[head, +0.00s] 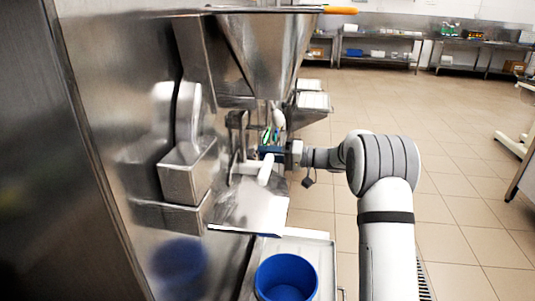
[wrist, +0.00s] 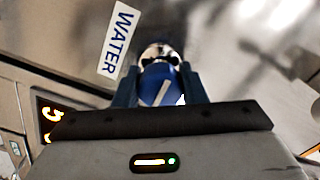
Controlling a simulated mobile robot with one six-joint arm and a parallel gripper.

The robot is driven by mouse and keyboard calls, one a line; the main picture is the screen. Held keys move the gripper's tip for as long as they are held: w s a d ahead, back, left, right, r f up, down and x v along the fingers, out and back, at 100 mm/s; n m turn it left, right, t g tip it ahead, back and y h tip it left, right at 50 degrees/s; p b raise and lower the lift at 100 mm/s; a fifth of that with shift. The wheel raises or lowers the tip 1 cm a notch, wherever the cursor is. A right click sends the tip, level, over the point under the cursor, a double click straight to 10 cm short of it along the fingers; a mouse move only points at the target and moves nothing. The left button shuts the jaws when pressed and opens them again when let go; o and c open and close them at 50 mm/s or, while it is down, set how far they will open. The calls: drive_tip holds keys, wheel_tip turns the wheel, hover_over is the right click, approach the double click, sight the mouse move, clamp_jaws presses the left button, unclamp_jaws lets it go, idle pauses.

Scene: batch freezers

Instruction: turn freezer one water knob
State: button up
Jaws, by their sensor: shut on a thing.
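The water knob (wrist: 163,86) is blue with a white line. In the wrist view it sits between the two dark blue fingers of my gripper (wrist: 160,88), which is shut on it. The white line looks slanted. A "WATER" label (wrist: 119,40) is on the metal panel just left of the knob. In the head view my gripper (head: 270,152) reaches leftward to the front of the metal freezer (head: 120,110), below a steel hopper (head: 262,50). The knob itself is hidden there.
A white handle (head: 266,169) and a sloped steel chute (head: 250,208) lie close below my gripper. A blue bucket (head: 287,277) stands on a shelf lower down. Steel boxes (head: 188,175) hang on the freezer side. Open tiled floor (head: 450,195) is to the right.

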drive_tip(key=shift+m, duration=0.4)
drive_tip(key=o, duration=1)
drive_tip(key=shift+s+d+p, duration=0.15)
drive_tip(key=shift+s+d, duration=0.1)
drive_tip(key=shift+d, duration=1.05)
drive_tip(key=shift+s+d+p, duration=0.1)
drive_tip(key=shift+s+d, duration=0.1)
drive_tip(key=shift+d, duration=1.05)
drive_tip(key=shift+s+d+p, duration=0.15)
drive_tip(key=shift+s+d, duration=0.1)
drive_tip(key=shift+d, duration=1.05)
